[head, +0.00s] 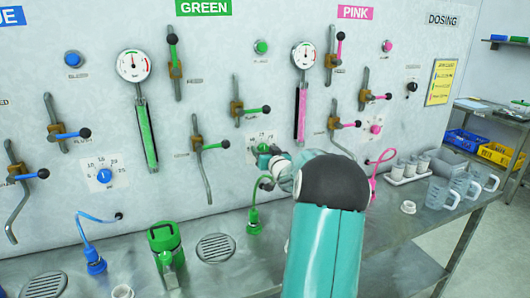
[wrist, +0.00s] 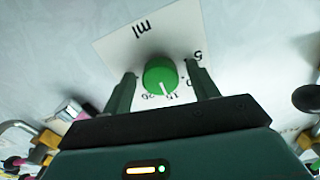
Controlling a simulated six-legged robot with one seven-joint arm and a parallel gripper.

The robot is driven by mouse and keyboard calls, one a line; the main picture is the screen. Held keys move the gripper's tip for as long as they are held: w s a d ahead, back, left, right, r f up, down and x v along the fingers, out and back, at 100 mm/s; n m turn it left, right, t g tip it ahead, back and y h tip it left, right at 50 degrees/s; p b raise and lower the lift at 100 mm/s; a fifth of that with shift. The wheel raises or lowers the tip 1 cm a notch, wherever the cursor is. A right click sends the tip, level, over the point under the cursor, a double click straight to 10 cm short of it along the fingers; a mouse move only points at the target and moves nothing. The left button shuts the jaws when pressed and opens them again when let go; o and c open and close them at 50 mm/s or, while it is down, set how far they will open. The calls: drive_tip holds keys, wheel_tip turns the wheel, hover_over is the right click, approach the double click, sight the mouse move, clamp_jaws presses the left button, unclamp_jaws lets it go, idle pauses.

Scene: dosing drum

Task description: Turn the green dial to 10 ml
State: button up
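The green dial (wrist: 160,77) is a round knob on a white scale plate (wrist: 128,45) marked "ml", seen upside down in the wrist view. Its white pointer line points at about the 15 mark. The 5, 20 and part of the 10 also show. My gripper (wrist: 162,74) is open, with one finger on each side of the dial and a visible gap on both sides. In the head view my gripper (head: 268,156) is at the panel, below the plate (head: 262,138) in the green section, and hides the dial.
The blue dial (head: 104,176) and pink dial (head: 376,129) are on the same panel. A lever with a black knob (head: 212,145) is left of my gripper. A green hose fitting (head: 254,222) and green container (head: 166,245) stand on the bench (head: 215,285) below.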

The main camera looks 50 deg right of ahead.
drive_tip(key=c, duration=0.9)
drive_tip(key=shift+c, duration=0.2)
drive_tip(key=shift+n, duration=0.5)
drive_tip(key=n, duration=0.7)
drive_tip(key=shift+n, duration=0.3)
drive_tip(key=o, duration=1)
